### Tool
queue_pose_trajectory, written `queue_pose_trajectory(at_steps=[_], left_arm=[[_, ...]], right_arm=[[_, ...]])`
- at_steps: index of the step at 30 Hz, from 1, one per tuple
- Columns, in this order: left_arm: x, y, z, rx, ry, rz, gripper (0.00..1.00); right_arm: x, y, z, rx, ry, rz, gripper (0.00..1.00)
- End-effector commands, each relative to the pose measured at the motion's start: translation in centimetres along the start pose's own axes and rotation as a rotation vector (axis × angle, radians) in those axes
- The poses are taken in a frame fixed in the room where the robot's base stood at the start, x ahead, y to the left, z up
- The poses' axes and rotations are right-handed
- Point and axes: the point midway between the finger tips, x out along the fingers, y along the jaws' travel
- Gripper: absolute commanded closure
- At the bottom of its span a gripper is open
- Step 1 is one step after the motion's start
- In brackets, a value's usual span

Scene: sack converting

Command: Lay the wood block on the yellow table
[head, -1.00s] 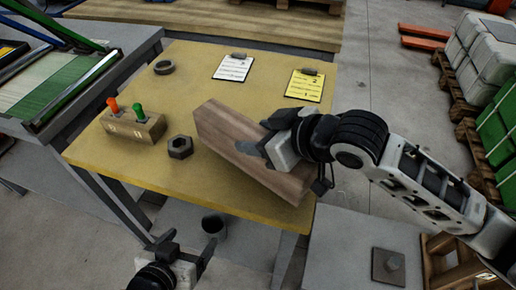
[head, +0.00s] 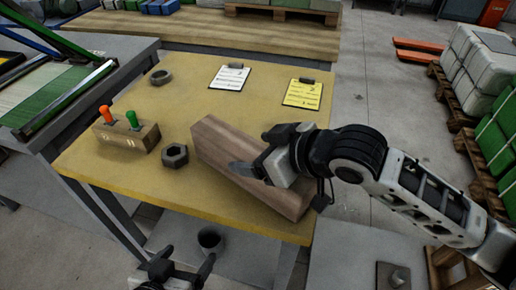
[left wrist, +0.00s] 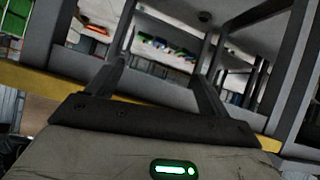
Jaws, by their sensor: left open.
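The wood block (head: 219,139) is a long brown bar lying slantwise at the right front of the yellow table (head: 120,172). Its near end is close to the table's front right corner, and it appears to rest on the top. My right gripper (head: 250,171) is at the block, with one grey finger along its near side. The other finger is hidden, so its grip is unclear. My left gripper (head: 186,264) is low in front of the table, open and empty. Its two spread fingers also show in the left wrist view (left wrist: 162,78).
A hex nut (head: 175,156), a block with orange and green knobs (head: 127,137) and a dark ring (head: 160,77) are left of the wood block. A white clipboard (head: 230,77) and a yellow clipboard (head: 302,93) lie behind it.

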Motion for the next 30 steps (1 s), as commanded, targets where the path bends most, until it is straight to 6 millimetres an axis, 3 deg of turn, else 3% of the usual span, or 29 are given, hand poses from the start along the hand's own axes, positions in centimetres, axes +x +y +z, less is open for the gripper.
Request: queue_pose_trajectory(at_steps=[7,21,30], left_arm=[[0.0,0.0,-0.2,0.001,0.001,-0.001,0.2],[-0.6,0.0,-1.7,0.019,0.001,-0.01,0.2],[-0.6,-0.2,-0.8,0.036,-0.023,-0.018,0.2]], right_arm=[[-1.5,0.1,-0.3,0.0,0.001,0.001,0.24],[-10.9,0.1,-0.5,0.002,-0.004,0.003,0.24],[-12.2,0.0,-0.3,0.001,0.0,0.0,0.24]])
